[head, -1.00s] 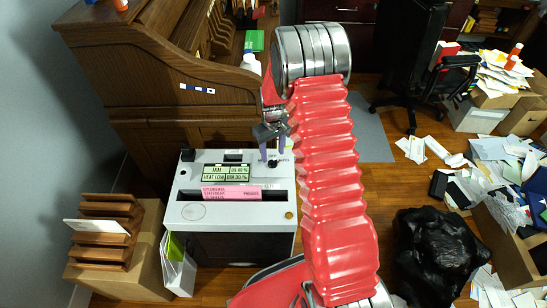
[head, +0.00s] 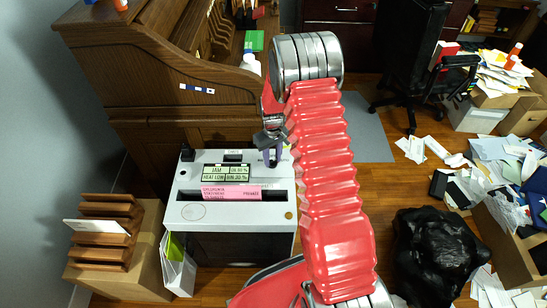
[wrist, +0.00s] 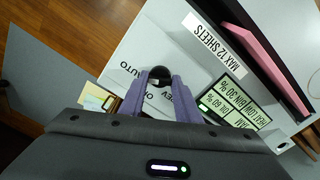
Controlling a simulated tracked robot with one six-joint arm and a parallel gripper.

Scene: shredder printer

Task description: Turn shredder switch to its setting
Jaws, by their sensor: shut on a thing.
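The shredder (head: 240,211) has a light grey top with a green display (head: 226,172) and a pink sheet (head: 232,193) at its dark slot. The shredder switch is a round black knob (wrist: 161,73) in the wrist view, with "AUTO" and "REV" printed near it and other lettering partly covered. My gripper (wrist: 161,84) has purple fingers, shut on the knob from both sides. In the head view my gripper (head: 272,158) is over the top's back right corner, and the fingers hide the knob. I cannot tell which mark the knob points to.
A wooden roll-top desk (head: 135,80) stands behind the shredder. A wooden rack (head: 103,238) on a box is at the left. A black bag (head: 438,255) and loose papers lie on the right. A black office chair (head: 405,75) stands farther back.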

